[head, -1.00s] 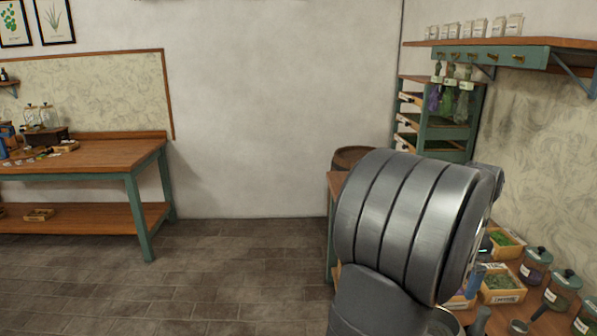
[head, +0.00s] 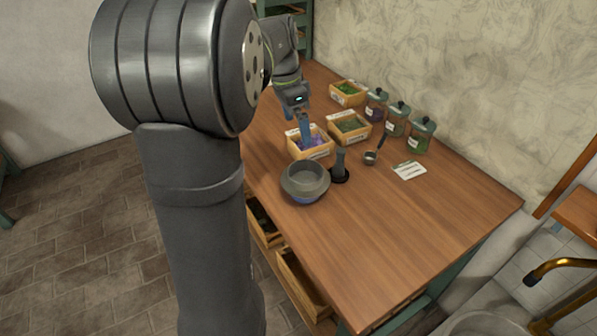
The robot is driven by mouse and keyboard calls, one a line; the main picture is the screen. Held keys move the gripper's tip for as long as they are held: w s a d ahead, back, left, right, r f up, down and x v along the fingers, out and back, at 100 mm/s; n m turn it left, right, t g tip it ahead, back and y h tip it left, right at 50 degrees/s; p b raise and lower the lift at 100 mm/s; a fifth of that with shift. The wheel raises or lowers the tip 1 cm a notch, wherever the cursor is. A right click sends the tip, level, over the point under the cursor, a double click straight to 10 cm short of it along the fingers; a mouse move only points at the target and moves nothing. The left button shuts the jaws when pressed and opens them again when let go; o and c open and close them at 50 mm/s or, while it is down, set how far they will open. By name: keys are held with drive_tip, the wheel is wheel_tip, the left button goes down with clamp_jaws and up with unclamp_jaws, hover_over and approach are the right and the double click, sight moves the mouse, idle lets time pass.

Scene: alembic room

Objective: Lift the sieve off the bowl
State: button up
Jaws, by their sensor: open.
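A round grey sieve (head: 306,177) sits on top of a bowl (head: 307,200) near the front left edge of the wooden table, as far as I can tell. The bowl's bluish lower part shows beneath it. My gripper (head: 306,138) points down over a wooden box of purple material, behind the sieve and bowl and apart from them. It is open, and I see nothing held in it. My own arm fills the left of the view.
A dark upright handle on a round base (head: 340,170) stands just right of the bowl. A small scoop (head: 372,157), a white card (head: 409,170), wooden herb boxes (head: 349,126) and lidded jars (head: 396,119) are farther right and back. The front right tabletop (head: 400,230) is clear.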

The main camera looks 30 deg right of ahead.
drive_tip(key=w+a+m+h, duration=0.2)
drive_tip(key=a, duration=0.1)
approach(311, 181)
drive_tip(key=shift+g+h, duration=0.3)
drive_tip(key=shift+g, duration=0.1)
drive_tip(key=shift+w+a+x, duration=0.1)
drive_tip(key=shift+w+x, duration=0.05)
drive_tip(key=shift+x, duration=0.95)
drive_tip(key=shift+w+a+x, duration=0.15)
drive_tip(key=shift+w+x, duration=0.05)
drive_tip(key=shift+x, duration=0.9)
drive_tip(key=shift+f, duration=0.15)
drive_tip(key=shift+c, duration=0.4)
drive_tip(key=c, duration=0.6)
